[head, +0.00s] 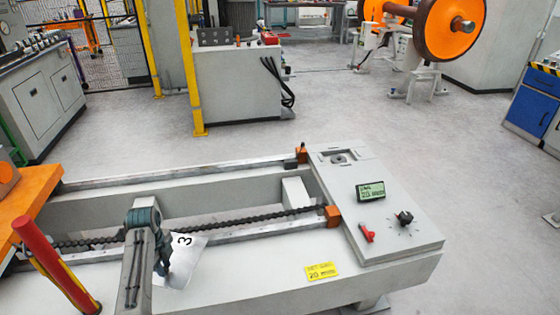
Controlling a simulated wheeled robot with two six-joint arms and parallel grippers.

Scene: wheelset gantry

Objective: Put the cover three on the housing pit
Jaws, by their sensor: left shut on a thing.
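Cover three is a thin pale plate (184,266) with a black "3" on it, at the lower left of the head view. My left gripper (163,264) is shut on its left edge and holds it tilted, over the near side of the long grey bench. Part of the plate is hidden behind the gripper. A square recess (339,157) with a dark round fitting shows in the top of the bench's right end block. It may be the housing pit, but I cannot tell for sure. My right gripper is not in view.
The bench has two metal rails (230,233), a dark chain and orange rail ends (333,216). The end block carries a display (370,191), a red lever (367,232) and a black knob (403,217). A red post (50,262) stands at left.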

